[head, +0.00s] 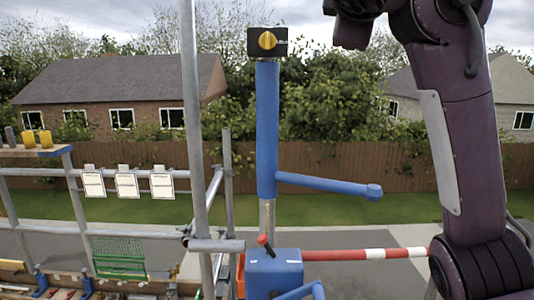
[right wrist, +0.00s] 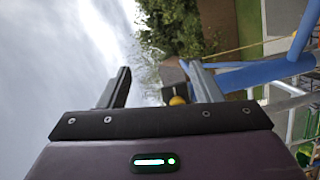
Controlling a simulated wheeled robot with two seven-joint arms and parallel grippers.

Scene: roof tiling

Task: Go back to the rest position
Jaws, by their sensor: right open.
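My right arm (head: 460,150) rises along the right side of the head view and bends over at the top edge. My right gripper (right wrist: 160,82) shows in the right wrist view with its two fingers wide apart. Nothing is held between the fingers. Beyond them a yellow knob (right wrist: 177,100) shows, partly hidden by the gripper body. In the head view the yellow knob (head: 267,40) sits on a black box on top of a blue post (head: 267,130), left of my arm. My left gripper is in neither view.
The blue post has a side arm (head: 330,185) reaching toward my right arm. A red-and-white bar (head: 365,254) runs low behind. Metal scaffold poles (head: 190,110) stand left, with hanging white cards (head: 127,185) and a shelf (head: 35,151) holding yellow cylinders.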

